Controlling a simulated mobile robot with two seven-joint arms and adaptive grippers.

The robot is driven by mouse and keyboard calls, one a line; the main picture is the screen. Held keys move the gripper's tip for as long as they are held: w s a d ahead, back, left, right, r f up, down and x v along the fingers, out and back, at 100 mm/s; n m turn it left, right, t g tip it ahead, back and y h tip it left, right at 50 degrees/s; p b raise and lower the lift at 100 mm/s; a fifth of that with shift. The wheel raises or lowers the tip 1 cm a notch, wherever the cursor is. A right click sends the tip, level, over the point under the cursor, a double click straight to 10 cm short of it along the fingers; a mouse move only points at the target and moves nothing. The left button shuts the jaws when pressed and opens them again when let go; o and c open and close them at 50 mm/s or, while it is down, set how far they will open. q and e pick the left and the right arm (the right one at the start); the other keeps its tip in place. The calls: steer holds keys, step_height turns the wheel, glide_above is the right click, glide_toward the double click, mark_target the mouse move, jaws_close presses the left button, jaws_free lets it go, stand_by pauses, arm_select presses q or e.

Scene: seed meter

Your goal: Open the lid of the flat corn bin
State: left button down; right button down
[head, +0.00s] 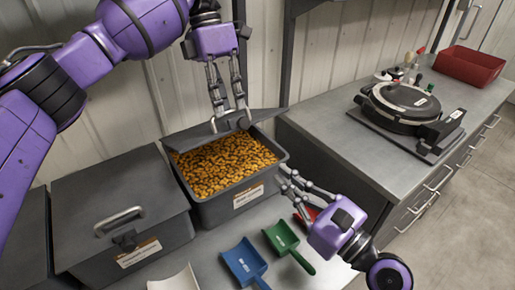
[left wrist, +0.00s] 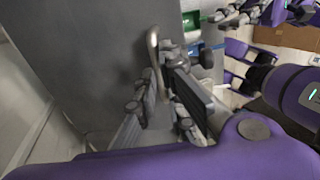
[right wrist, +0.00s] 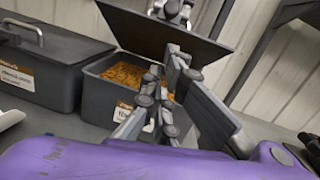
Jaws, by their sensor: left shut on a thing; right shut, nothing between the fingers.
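The open dark grey bin (head: 222,211) full of orange-yellow corn (head: 225,166) stands at the back of the bench; its label is too small to read surely. Its lid (head: 192,133) is raised and tilted back behind the corn. The lid also shows in the right wrist view (right wrist: 150,32). My left gripper (head: 230,119) is shut on the lid's handle (left wrist: 153,46) from above. My right gripper (head: 288,180) is shut and empty, just right of the bin's front corner. In the right wrist view its fingers (right wrist: 155,95) cover part of the bin.
A closed grey bin (head: 120,215) stands to the left, and part of another beyond it. Blue (head: 244,264) and green (head: 287,246) scoops lie in front. A counter at right holds a round black device (head: 400,107) and a red tray (head: 470,66).

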arm_select(q)
steer(key=shift+a+f, duration=0.25)
steer(key=shift+w, duration=0.1)
arm_select(e)
steer(key=w+a+r, duration=0.3)
steer(key=w+a, duration=0.3)
steer(key=shift+r, duration=0.3)
steer(key=shift+w, duration=0.1)
arm_select(q)
steer(key=c, duration=1.9)
jaws_free()
steer(key=shift+o, duration=0.2)
arm_select(e)
steer(key=shift+w+a+r, duration=0.15)
steer(key=shift+w+r, duration=0.05)
steer(key=shift+r, duration=0.2)
steer(key=shift+w+a+r, duration=0.15)
steer(key=shift+w+r, duration=0.05)
steer(key=shift+r, duration=0.2)
arm_select(q)
steer(key=shift+w+d+r, duration=0.1)
steer(key=shift+r, duration=0.15)
